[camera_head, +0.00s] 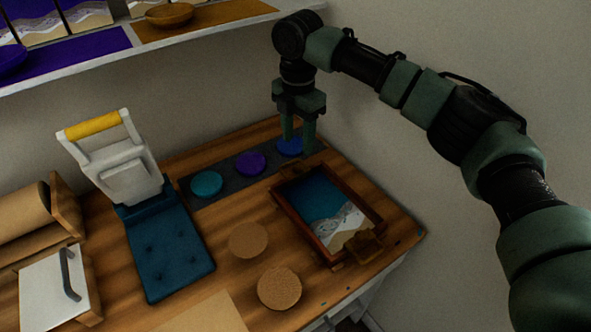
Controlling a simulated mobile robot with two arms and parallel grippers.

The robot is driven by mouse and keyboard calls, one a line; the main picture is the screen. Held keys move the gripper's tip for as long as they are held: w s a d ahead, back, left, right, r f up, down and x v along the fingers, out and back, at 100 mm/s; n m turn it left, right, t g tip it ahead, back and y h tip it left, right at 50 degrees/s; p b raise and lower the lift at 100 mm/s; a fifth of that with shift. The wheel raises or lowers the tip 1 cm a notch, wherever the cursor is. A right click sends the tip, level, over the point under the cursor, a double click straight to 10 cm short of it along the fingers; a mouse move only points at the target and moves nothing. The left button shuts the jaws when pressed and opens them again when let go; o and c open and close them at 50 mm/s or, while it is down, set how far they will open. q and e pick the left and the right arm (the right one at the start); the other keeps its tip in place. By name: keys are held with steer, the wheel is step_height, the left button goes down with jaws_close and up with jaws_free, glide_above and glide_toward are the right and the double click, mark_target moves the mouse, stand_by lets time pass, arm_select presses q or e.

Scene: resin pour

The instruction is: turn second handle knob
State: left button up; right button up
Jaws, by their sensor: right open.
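A wooden-framed tray (321,244) holding a blue, white and sand-coloured picture sits at the right of the workbench. A wooden handle piece (364,246) is at its near end. Another handle piece (294,171) is at its far end, partly hidden by my fingers. I cannot make out a separate knob on either. My right gripper (299,143) points down, open, with its fingers just above or beside the far end of the tray, in front of a blue disc (287,147). I cannot tell whether the fingers touch anything. My left gripper is out of view.
Teal (207,184) and purple (251,163) discs sit on a dark strip beside the tray. Two cork rounds (249,240) lie in front. A press with a yellow handle (93,126) and blue base stands left. A shelf (150,40) hangs above the bench.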

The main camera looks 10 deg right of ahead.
mark_target(298, 167)
steer(key=shift+s+f+p, duration=0.15)
steer(key=shift+f+p, duration=0.15)
steer(key=shift+f, duration=3.55)
jaws_close()
